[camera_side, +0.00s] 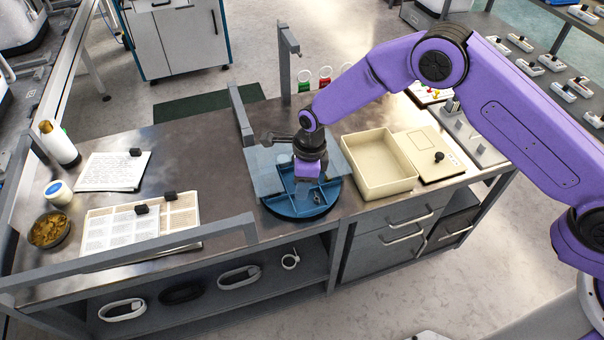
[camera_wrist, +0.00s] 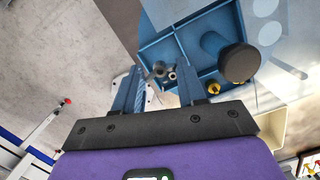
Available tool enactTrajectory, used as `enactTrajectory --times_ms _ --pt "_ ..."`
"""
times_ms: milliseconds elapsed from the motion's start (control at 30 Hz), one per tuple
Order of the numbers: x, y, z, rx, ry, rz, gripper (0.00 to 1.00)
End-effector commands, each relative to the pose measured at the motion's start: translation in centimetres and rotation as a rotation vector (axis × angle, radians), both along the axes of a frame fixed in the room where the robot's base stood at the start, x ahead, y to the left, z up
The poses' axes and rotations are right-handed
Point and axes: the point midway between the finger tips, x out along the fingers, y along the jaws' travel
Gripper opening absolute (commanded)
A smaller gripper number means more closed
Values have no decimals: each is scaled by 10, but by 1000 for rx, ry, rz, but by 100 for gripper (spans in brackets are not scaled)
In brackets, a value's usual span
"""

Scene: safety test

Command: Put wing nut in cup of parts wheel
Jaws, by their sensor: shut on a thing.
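The parts wheel (camera_side: 300,207) is a round blue tray with dividing walls, on the dark bench. In the wrist view the wheel (camera_wrist: 150,18) shows several compartments and a dark central knob (camera_wrist: 238,62). My gripper (camera_side: 306,178) is over the wheel, pointing down. In the wrist view my gripper (camera_wrist: 160,72) has a small grey metal piece, seemingly the wing nut (camera_wrist: 157,70), between its fingertips. It appears above or at a compartment near the rim; its height is unclear. Brass-coloured parts (camera_wrist: 213,88) lie in another compartment. My wrist hides part of the wheel in the side view.
A clear sheet (camera_side: 264,178) covers part of the wheel's left and back. A grey post (camera_side: 240,112) stands behind. An empty beige bin (camera_side: 378,168) is close on the right. Papers (camera_side: 112,170), a bottle (camera_side: 58,143) and a bowl (camera_side: 48,230) are at left.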

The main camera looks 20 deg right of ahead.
Motion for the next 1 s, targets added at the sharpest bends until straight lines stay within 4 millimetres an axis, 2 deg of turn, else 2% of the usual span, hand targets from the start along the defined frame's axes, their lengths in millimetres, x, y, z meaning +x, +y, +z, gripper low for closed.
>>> enactTrajectory --times_ms 500,967,1000 --pt "0 0 -39 1 -1 0 12" --pt "0 0 -44 1 -1 0 12" --pt "0 0 -44 1 -1 0 50"
